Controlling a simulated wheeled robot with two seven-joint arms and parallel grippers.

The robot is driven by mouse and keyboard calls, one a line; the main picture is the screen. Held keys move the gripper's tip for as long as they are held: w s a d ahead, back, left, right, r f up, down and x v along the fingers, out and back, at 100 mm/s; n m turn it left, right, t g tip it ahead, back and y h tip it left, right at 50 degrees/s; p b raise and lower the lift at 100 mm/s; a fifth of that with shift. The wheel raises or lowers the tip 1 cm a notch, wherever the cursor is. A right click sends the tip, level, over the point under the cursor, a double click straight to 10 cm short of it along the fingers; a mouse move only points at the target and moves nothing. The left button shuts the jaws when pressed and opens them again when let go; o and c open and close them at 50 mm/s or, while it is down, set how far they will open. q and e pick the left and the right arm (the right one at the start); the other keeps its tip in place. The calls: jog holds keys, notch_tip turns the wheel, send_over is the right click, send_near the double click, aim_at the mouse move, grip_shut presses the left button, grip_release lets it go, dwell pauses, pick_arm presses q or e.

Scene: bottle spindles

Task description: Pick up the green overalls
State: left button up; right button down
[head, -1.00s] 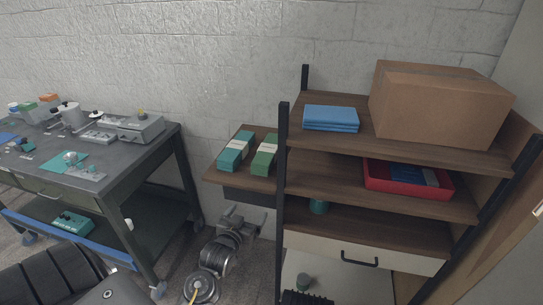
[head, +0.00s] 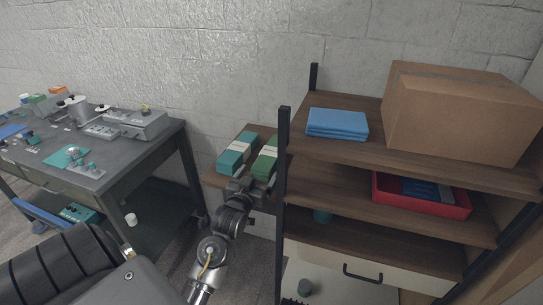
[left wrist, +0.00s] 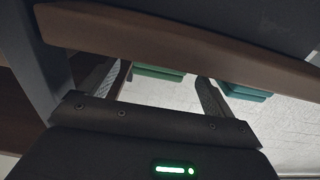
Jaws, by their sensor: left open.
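The green overalls (head: 265,162) are a folded green bundle with a pale band, lying on the small wooden side shelf (head: 214,179) left of the rack. They also show in the left wrist view as a green strip (left wrist: 158,74) between the fingers, partly hidden by the shelf edge. A similar teal bundle (head: 237,153) lies to their left. My left gripper (head: 241,187) is open and empty at the shelf's front edge, just in front of the green overalls; its jaws also show in the left wrist view (left wrist: 165,82). My right gripper is out of view.
The rack's black post (head: 282,170) stands close to the right of the green overalls. The rack holds blue folded cloth (head: 337,123), a cardboard box (head: 455,115) and a red tray (head: 455,209). A grey workbench (head: 100,180) stands to the left, with a gap between.

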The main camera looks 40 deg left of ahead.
aim_at(264, 163)
pick_arm(q)
jog(key=shift+w+a, duration=0.1)
jog(key=shift+w, duration=0.1)
jog(key=shift+w+r, duration=0.15)
jog(key=p+x, duration=0.1)
jog(key=x, duration=0.2)
jog(key=shift+w+a+r, duration=0.1)
jog(key=shift+w+r, duration=0.05)
jog(key=shift+w, duration=0.2)
jog(key=shift+w+a+p, duration=0.2)
jog(key=shift+w+p, duration=0.1)
jog(key=shift+w, duration=0.25)
jog(key=shift+c, duration=0.6)
jog(key=c, duration=1.1)
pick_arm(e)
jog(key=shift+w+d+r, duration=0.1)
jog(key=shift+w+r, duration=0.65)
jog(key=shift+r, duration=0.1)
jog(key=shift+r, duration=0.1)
